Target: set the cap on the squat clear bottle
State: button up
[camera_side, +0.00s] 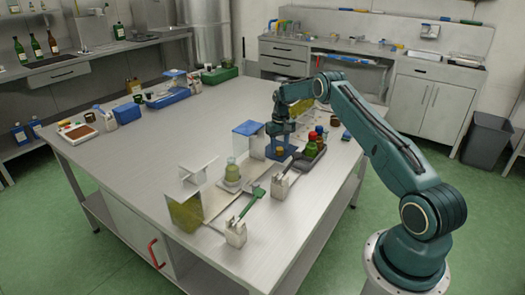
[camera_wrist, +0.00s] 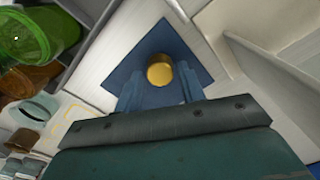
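A round gold cap (camera_wrist: 160,73) lies on a blue square pad (camera_wrist: 133,62) in the wrist view. My gripper (camera_wrist: 160,85) is above it with its two blue-grey fingers apart, one on each side of the cap. I see no finger clearly touching it.
A dark tray (camera_side: 301,164) with several bottles stands right of the stand; a green bottle (camera_wrist: 40,32) shows at the wrist view's left. A green-handled tool (camera_side: 252,201) and a yellow-green panel (camera_side: 186,214) are in front. The table's left middle (camera_side: 150,145) is clear.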

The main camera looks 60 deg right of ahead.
aim_at(280, 148)
jog(key=c, duration=0.5)
jog(key=shift+r, duration=0.15)
jog(key=shift+r, duration=3.2)
jog(key=shift+r, duration=0.1)
notch_tip(280, 148, up, 14)
jog(key=w+a+n, duration=0.1)
jog(key=a, duration=0.2)
jog(key=w+a, duration=0.1)
jog(key=a, duration=0.3)
jog(key=w+a+n, duration=0.1)
jog(key=a, duration=0.3)
jog(key=shift+w+a+n, duration=0.2)
jog(key=shift+w+n, duration=0.05)
jog(key=shift+n, duration=0.05)
jog(key=a+n, duration=0.3)
jog(key=a, duration=1.1)
jog(key=shift+f, duration=2.6)
